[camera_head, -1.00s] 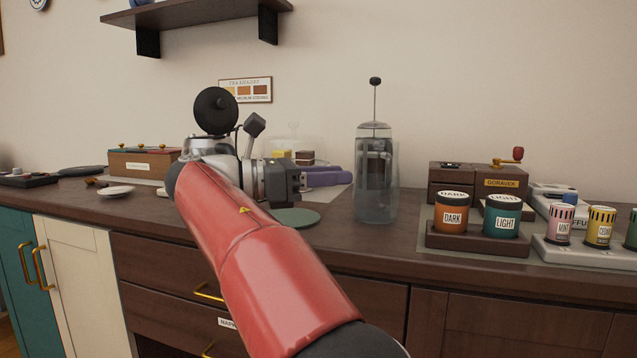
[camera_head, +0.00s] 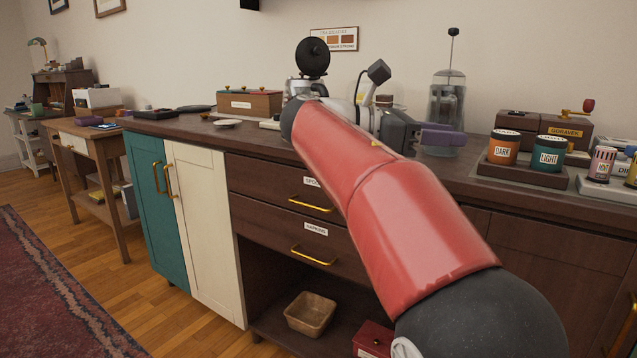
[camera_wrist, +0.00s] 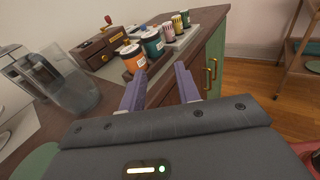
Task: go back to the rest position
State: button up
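My gripper (camera_head: 437,137) is at the end of my red arm, above the front part of the dark wooden counter (camera_head: 205,131). In the wrist view its two purple fingers (camera_wrist: 160,88) stand apart with nothing between them, so it is open and empty. Beyond the fingertips in that view are the orange DARK tin (camera_wrist: 133,58) and the teal LIGHT tin (camera_wrist: 153,45), some way off. In the head view my gripper overlaps the lower part of the glass press (camera_head: 446,101); the wrist view shows the press to the left, apart from the fingers.
Several small labelled tins, among them a pink one (camera_head: 601,164), stand at the right beside a wooden grinder (camera_head: 545,124). A wooden box (camera_head: 249,104) stands at the back left. Drawers (camera_head: 304,192) and cupboard doors line the front.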

jog(key=s+d+f+m+t+y+p, duration=0.1)
jog(key=s+d+f+m+y, duration=0.1)
jog(key=s+d+f+y, duration=0.3)
jog(key=s+d+f+m+t+y+p, duration=0.1)
jog(key=s+f+m+y, duration=0.15)
jog(key=f, duration=0.45)
jog(key=s+a+f+m+t+y+p, duration=0.1)
jog(key=s+a+f+m+y, duration=0.3)
jog(key=s+f+m, duration=0.2)
jog(key=s+a+f+m+t+y+p, duration=0.1)
jog(key=s+a+f+m+y, duration=0.4)
jog(key=s+f+m, duration=0.2)
notch_tip(320, 180, down, 3)
jog(key=shift+s+a+r+t+p, duration=0.15)
jog(key=shift+s+t+p, duration=0.2)
jog(key=shift+s, duration=0.4)
jog(key=shift+m+y, duration=0.25)
jog(key=shift+c, duration=0.2)
